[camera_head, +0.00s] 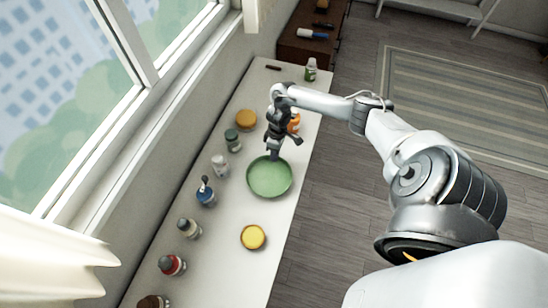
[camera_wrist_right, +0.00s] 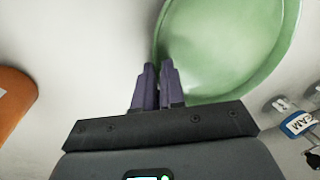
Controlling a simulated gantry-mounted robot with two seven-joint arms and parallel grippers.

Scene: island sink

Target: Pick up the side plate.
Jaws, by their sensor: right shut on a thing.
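The green side plate (camera_head: 270,180) lies on the white counter, about mid-length. My right gripper (camera_head: 274,155) reaches down to its far rim. In the right wrist view my gripper (camera_wrist_right: 157,72) has its two purple-grey fingers close together, shut on the rim of the plate (camera_wrist_right: 225,50). The exact grip on the rim is partly hidden by the fingers. I cannot tell whether the plate is lifted clear of the counter. My left gripper is in neither view.
Several jars and bottles line the window side, including a blue jar (camera_head: 205,197) and a red-labelled jar (camera_head: 172,265). A yellow dish (camera_head: 253,237) sits nearer. An orange round thing (camera_head: 246,119) and a partly hidden orange thing (camera_head: 294,122) are beyond the plate.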

